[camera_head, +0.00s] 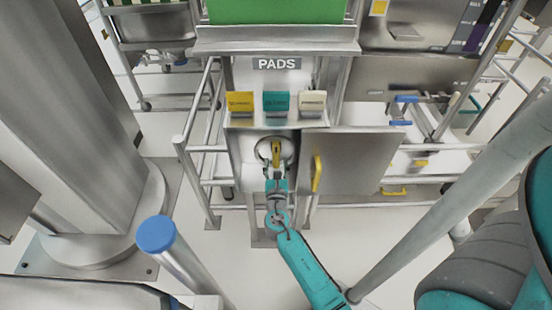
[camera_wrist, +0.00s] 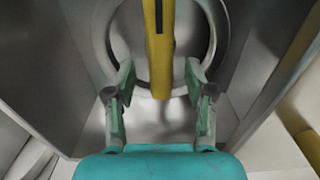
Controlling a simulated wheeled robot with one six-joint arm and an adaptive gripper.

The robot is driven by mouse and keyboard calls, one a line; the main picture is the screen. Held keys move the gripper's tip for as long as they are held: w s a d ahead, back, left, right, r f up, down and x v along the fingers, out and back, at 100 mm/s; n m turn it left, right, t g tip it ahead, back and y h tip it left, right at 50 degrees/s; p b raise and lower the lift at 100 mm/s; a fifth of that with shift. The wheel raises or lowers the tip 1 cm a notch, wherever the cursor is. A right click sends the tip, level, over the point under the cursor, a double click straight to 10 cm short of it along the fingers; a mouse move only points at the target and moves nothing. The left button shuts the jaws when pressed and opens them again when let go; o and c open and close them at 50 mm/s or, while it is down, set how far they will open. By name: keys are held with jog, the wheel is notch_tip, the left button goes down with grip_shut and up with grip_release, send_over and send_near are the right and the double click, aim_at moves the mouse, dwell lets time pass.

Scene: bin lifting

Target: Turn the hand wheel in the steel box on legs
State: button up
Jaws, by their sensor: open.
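The steel box (camera_head: 236,162) on legs stands in the middle of the head view, its door (camera_head: 355,165) swung open to the right. Inside is the grey round hand wheel (camera_head: 291,150) with an upright yellow bar (camera_head: 276,151) across its front. In the wrist view the wheel's ring (camera_wrist: 222,42) fills the top, and the yellow bar (camera_wrist: 158,50) hangs down its middle. My gripper (camera_head: 275,171) is at the box opening. In the wrist view my gripper (camera_wrist: 159,84) is open, its fingers on either side of the bar's lower end, with gaps on both sides.
The open door carries a yellow handle (camera_head: 317,173). Yellow, teal and white pad boxes (camera_head: 277,103) sit above, under a PADS sign (camera_head: 277,64). Steel rails flank the box. A blue-capped post (camera_head: 156,234) and a thick column (camera_head: 75,130) stand left.

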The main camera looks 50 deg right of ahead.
jog(key=v, duration=0.8)
dwell(0.4)
jog(key=s+a+f+m+t+y, duration=0.1)
jog(key=s+a+f+m+y, duration=0.1)
jog(key=s+a+m+y, duration=0.5)
jog(key=s+a+f+m+t+y, duration=0.1)
jog(key=s+a+f+m+y, duration=0.25)
jog(key=s+a, duration=0.6)
jog(key=s+a+r+m+t+y, duration=0.1)
jog(key=s+a+r+m+y, duration=0.1)
jog(key=s+a+r+m, duration=0.2)
jog(key=s+a+r+m+y, duration=0.1)
jog(key=s+a+r+m, duration=0.3)
jog(key=s+r+m, duration=0.4)
jog(key=shift+s+r+m+t+y, duration=0.25)
jog(key=shift+r+m+t+y, duration=0.15)
jog(key=shift+r+m, duration=1.65)
